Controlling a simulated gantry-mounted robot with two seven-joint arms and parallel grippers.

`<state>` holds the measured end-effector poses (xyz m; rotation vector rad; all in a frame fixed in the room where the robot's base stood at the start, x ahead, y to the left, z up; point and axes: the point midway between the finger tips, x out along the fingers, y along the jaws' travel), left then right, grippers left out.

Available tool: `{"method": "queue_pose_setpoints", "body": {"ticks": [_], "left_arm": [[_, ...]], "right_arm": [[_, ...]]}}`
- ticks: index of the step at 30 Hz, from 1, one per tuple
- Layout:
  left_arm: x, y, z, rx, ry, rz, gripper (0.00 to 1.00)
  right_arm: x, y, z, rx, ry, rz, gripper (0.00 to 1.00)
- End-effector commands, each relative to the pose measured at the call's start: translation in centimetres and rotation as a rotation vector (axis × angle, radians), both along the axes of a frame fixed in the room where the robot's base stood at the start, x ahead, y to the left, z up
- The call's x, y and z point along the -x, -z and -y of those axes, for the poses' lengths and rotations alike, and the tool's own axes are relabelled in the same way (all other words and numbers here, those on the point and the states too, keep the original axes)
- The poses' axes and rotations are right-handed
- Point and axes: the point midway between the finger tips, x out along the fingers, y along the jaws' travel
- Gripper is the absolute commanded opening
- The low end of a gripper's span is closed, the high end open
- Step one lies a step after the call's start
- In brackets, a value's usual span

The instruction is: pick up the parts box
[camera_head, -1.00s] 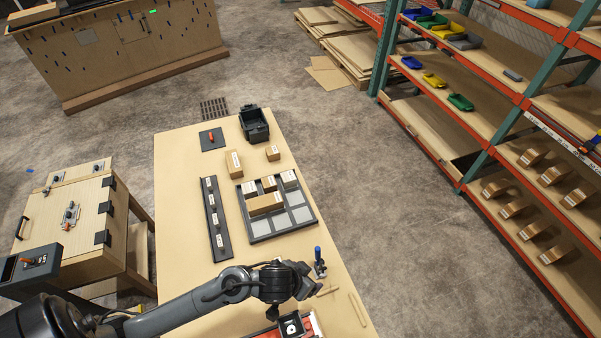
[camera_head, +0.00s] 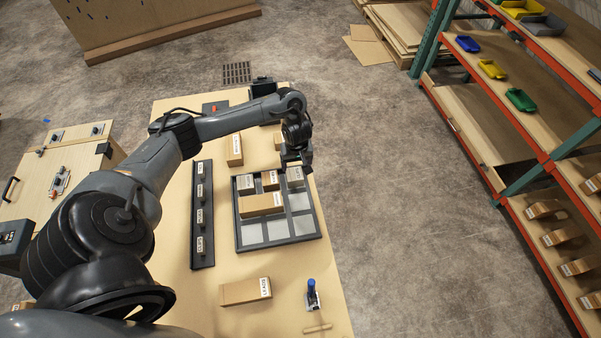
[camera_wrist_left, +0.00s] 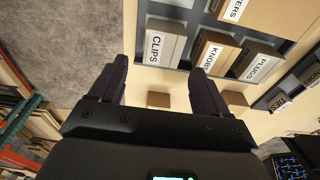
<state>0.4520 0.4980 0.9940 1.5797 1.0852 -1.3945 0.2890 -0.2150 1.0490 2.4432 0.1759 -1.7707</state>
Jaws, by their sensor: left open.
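My left gripper (camera_head: 296,162) is open and empty above the far right corner of the dark compartment tray (camera_head: 241,238). In the left wrist view its two fingers (camera_wrist_left: 157,85) point at the tray, with the CLIPS box (camera_wrist_left: 160,45) ahead of the gap between them. The CLIPS box (camera_head: 295,178) also shows in the head view, partly behind the gripper. Beside it in the tray stand the KNOBS box (camera_wrist_left: 212,50) and the PLUGS box (camera_wrist_left: 255,62). A longer box (camera_head: 262,204) lies nearer in the tray. I cannot tell which box the task means. My right gripper is not in view.
Two cardboard boxes (camera_head: 234,150) stand behind the tray. A LEADS box (camera_head: 245,291) and a blue-topped tool (camera_head: 312,292) lie on the near table. A dark labelled strip (camera_head: 203,215) runs left of the tray. A dark bin (camera_head: 262,87) is partly hidden at the far end.

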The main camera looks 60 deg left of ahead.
Motion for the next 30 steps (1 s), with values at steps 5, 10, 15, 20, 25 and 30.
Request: {"method": "queue_pose_setpoints", "body": {"ticks": [5, 10, 15, 20, 25, 30], "left_arm": [[0.0, 2.9, -0.3, 0.002, -0.010, -0.005, 0.77], [0.0, 4.4, -0.6, 0.001, -0.007, -0.004, 0.77], [-0.1, 5.1, -0.7, 0.000, -0.006, -0.003, 0.77], [0.0, 6.7, -1.2, -0.001, -0.008, -0.004, 0.77], [-0.1, 8.9, -1.6, 0.001, -0.006, -0.003, 0.77], [-0.2, 9.9, -1.7, 0.000, -0.005, -0.002, 0.77]], "right_arm": [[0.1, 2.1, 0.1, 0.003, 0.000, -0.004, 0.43], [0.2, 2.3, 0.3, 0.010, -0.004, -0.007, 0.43], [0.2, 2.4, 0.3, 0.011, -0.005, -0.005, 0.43], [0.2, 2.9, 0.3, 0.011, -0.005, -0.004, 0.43], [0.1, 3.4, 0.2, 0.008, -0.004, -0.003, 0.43], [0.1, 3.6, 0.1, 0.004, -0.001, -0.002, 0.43]]}}
